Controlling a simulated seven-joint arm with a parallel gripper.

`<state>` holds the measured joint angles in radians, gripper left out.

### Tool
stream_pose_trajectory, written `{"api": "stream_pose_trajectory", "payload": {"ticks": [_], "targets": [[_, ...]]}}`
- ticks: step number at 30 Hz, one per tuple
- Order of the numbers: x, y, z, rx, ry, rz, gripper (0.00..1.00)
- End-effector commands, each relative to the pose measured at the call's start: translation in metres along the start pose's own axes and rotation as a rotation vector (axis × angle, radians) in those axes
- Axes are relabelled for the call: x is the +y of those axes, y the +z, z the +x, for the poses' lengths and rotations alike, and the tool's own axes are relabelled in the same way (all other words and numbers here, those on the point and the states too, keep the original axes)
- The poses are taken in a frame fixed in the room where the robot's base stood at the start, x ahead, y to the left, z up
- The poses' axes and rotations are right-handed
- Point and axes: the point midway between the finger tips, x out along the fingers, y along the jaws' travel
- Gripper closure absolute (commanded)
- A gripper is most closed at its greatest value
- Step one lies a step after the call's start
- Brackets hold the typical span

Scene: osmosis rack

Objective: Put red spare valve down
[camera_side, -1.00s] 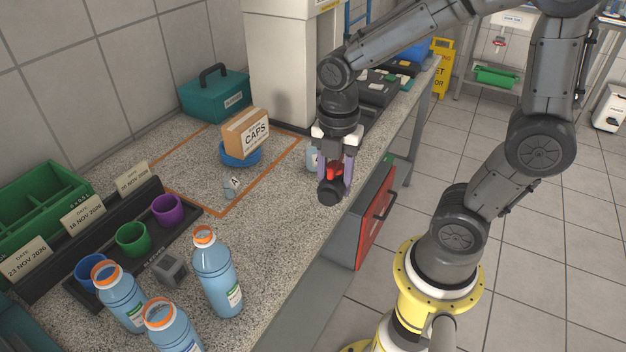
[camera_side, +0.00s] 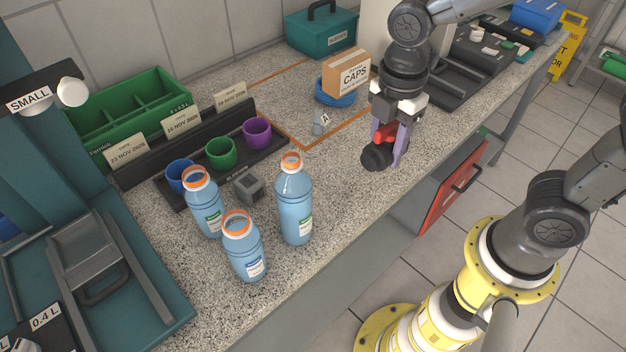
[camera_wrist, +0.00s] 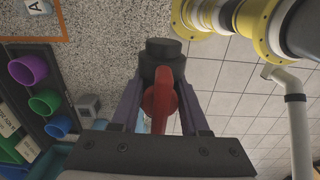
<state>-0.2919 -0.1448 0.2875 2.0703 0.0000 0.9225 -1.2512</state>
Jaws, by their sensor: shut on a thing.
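The red spare valve (camera_side: 384,133) has a red handle and a dark round body (camera_side: 377,157). My gripper (camera_side: 391,148) is shut on it, with the purple-grey fingers on either side. It hangs near the front edge of the speckled counter (camera_side: 330,235); I cannot tell its exact height above the surface. In the wrist view the red handle (camera_wrist: 161,100) lies between the fingers, with the dark body beyond, and tiled floor shows beside it.
Several blue bottles with orange rings (camera_side: 295,205) stand at the front, near a small grey block (camera_side: 248,188). Colored cups (camera_side: 220,153) sit in a dark rack. A CAPS box (camera_side: 346,74) rests over a blue bowl (camera_side: 336,92) inside an orange outline. Bare counter lies between bottles and gripper.

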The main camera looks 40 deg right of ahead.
Motion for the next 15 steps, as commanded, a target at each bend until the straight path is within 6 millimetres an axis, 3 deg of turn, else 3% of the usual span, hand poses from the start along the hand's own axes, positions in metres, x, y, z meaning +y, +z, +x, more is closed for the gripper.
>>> {"api": "stream_pose_trajectory", "payload": {"ticks": [5, 15], "targets": [[0.011, -0.011, 0.008, -0.002, -0.007, -0.028, 1.00], [0.077, -0.035, 0.041, -0.003, -0.008, -0.027, 1.00]]}}
